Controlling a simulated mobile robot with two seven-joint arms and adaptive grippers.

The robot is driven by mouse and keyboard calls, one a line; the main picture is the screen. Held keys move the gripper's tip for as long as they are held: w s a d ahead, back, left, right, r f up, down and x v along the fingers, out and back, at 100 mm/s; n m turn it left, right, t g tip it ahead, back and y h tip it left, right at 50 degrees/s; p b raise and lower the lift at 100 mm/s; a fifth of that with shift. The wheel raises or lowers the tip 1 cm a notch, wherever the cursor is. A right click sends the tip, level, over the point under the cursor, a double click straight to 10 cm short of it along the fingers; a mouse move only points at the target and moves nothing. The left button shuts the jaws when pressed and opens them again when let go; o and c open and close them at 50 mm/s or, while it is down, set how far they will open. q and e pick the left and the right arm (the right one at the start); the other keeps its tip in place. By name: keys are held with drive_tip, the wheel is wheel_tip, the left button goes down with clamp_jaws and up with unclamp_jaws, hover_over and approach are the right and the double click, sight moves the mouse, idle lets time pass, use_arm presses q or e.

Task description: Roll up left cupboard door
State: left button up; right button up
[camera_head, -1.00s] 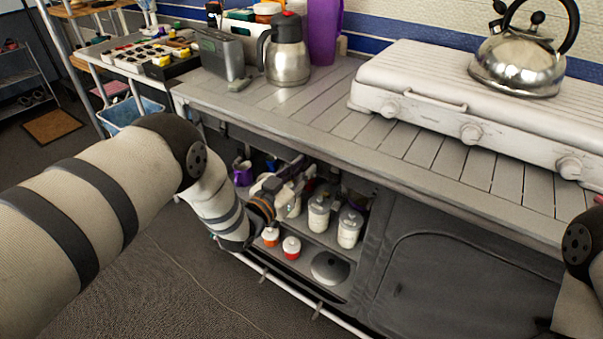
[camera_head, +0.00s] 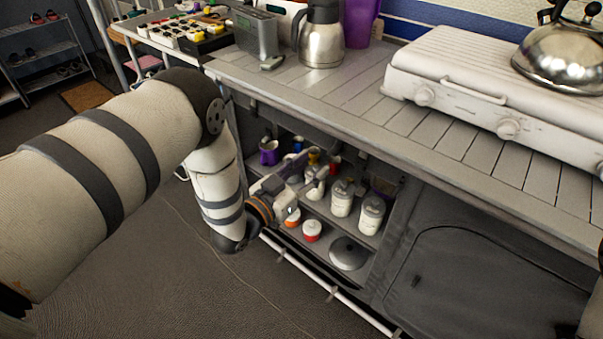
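The left cupboard (camera_head: 352,275) under the counter stands open in front, and jars and tins on its shelves show. No door panel hangs across this opening. Any rolled fabric under the counter edge is too dark to make out. My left gripper (camera_head: 308,172) reaches into the upper part of the opening, in front of the shelf items. Its fingers are small and blend with the jars, so their spread is unclear. The right cupboard's grey fabric door (camera_head: 465,275) hangs closed with an arched seam. My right gripper is not in view.
On the counter (camera_head: 430,135) stand a white stove (camera_head: 480,90), a kettle (camera_head: 565,60), a steel jug (camera_head: 320,40) and a grey radio (camera_head: 256,35). White jars (camera_head: 371,214) stand close to my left gripper. A rail (camera_head: 330,290) runs below. The floor in front is clear.

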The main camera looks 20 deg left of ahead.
use_arm(q)
drive_tip(key=v, duration=0.4)
drive_tip(key=shift+s+a, duration=0.1)
drive_tip(key=shift+s, duration=0.15)
drive_tip(key=s+a+f+n+g+y+p, duration=0.1)
drive_tip(key=s+a+f+n+g+y, duration=0.2)
drive_tip(key=s+f+g, duration=0.8)
drive_tip(key=s+f+n+g+y, duration=0.1)
drive_tip(key=s+g+y, duration=0.2)
drive_tip(key=s, duration=3)
drive_tip(key=g+p, duration=0.1)
drive_tip(key=g, duration=0.4)
drive_tip(key=shift+a+f+g, duration=0.25)
drive_tip(key=shift+a+g, duration=0.05)
drive_tip(key=shift+a, duration=0.1)
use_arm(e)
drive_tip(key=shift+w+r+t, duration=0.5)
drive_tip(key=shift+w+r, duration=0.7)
